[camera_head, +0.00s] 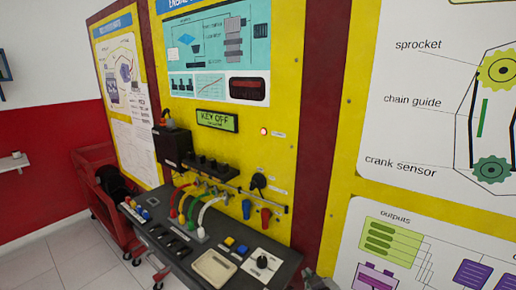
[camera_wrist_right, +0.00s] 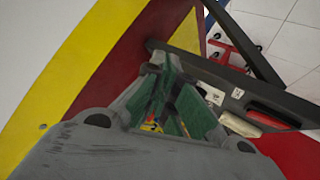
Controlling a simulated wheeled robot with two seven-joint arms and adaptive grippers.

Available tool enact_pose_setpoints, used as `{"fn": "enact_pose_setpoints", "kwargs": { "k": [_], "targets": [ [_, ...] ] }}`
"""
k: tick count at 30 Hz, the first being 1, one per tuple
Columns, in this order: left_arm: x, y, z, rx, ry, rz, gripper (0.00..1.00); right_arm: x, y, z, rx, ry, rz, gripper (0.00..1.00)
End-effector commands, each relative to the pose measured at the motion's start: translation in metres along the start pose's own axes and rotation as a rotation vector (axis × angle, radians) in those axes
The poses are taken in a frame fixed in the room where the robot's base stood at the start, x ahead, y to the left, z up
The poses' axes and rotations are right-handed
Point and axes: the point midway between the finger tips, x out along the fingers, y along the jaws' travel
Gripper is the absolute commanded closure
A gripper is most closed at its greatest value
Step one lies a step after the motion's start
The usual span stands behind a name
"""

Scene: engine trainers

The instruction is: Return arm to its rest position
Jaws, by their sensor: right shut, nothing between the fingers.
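My right gripper (camera_head: 318,281) shows only as a small grey piece at the bottom edge of the head view, just right of the trainer's dark shelf. In the right wrist view my right gripper (camera_wrist_right: 165,108) fills the lower middle, with green pads on its fingers. It is shut, with nothing held. The yellow and dark red trainer panel lies beyond it, and the dark shelf (camera_wrist_right: 275,112) runs to its right. Whether the gripper touches the panel or shelf cannot be told. My left arm and gripper are not in view.
The engine trainer's shelf (camera_head: 181,262) carries cables, switches and a knob (camera_head: 262,262). A red cart (camera_head: 113,222) stands left. Tiled floor (camera_head: 60,255) is clear at the lower left.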

Motion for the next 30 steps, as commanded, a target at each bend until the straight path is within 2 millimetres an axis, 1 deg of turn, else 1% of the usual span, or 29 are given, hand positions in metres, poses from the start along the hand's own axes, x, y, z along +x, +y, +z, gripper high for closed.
{"fn": "enact_pose_setpoints", "kwargs": {
  "k": [1, 6, 9, 12, 18, 27, 30],
  "targets": [
    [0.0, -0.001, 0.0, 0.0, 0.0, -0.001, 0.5, -0.003, -0.002, 0.021, 0.031, -0.058, -0.017, 1.0],
    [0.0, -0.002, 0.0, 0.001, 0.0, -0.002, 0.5, -0.018, -0.008, 0.086, 0.128, -0.256, -0.072, 1.0],
    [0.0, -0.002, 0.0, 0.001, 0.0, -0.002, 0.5, -0.03, -0.013, 0.12, 0.177, -0.36, -0.101, 1.0],
    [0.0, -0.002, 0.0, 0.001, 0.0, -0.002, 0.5, -0.042, -0.017, 0.144, 0.214, -0.441, -0.123, 1.0],
    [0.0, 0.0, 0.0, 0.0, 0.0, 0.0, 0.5, -0.061, -0.023, 0.178, 0.264, -0.556, -0.154, 1.0],
    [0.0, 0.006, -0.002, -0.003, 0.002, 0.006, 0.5, -0.088, -0.031, 0.214, 0.319, -0.691, -0.189, 1.0],
    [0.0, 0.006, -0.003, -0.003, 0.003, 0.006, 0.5, -0.079, -0.034, 0.22, 0.317, -0.691, -0.189, 1.0]
  ]
}}
